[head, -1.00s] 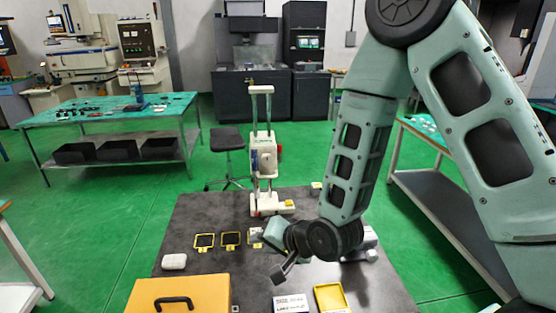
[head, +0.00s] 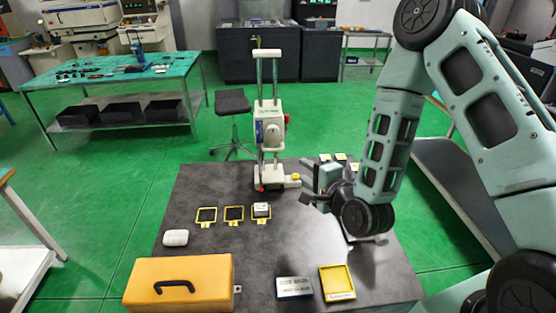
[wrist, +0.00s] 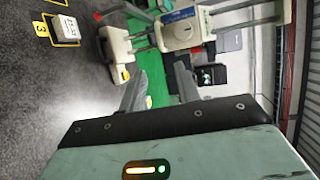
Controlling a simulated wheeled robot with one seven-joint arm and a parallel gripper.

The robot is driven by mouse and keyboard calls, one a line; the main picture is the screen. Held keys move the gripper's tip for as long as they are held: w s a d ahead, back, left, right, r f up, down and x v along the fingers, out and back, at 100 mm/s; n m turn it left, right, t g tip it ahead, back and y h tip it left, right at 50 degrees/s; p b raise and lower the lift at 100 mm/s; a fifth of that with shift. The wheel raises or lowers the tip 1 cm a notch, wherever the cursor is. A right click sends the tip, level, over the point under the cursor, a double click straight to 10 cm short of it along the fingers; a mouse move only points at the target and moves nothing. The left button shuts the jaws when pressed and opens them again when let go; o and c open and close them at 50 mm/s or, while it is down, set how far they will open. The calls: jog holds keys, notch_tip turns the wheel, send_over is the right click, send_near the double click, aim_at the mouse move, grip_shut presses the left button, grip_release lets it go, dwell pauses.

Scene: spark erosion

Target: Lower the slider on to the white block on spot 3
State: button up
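The white block (head: 262,207) sits on spot 3, the rightmost yellow-framed black square in the head view. It also shows in the wrist view (wrist: 66,28) beside the yellow 3 label (wrist: 41,29). The slider, a white box (head: 270,125), is on the two upright columns of the stand, behind and apart from the block. In the wrist view the slider (wrist: 182,30) is at the top, beyond the fingers. My gripper (wrist: 158,88) is open and empty, its fingers apart. In the head view my gripper (head: 308,184) is right of the stand's base.
Two empty framed squares (head: 206,215) lie left of spot 3. A white rounded item (head: 175,238), an orange case (head: 178,280), a labelled box (head: 294,287) and a yellow tray (head: 338,282) lie on the dark table (head: 225,180). The stand's base (head: 272,182) has a yellow-tipped piece.

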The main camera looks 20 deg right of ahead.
aim_at(275, 150)
jog(key=shift+w+a+f+b, duration=0.1)
jog(key=shift+w+f+b, duration=0.35)
jog(key=shift+b, duration=1.75)
jog(key=shift+w+a+b, duration=0.1)
jog(key=shift+w+b, duration=0.05)
jog(key=shift+b, duration=0.95)
jog(key=p+x, duration=0.1)
jog(key=x, duration=0.3)
jog(key=p+x, duration=0.2)
jog(key=x, duration=0.3)
jog(key=p+x, duration=0.1)
jog(key=x, duration=0.3)
jog(key=shift+w+r, duration=0.35)
jog(key=shift+w+a+f, duration=0.15)
jog(key=shift+w, duration=0.25)
grip_shut()
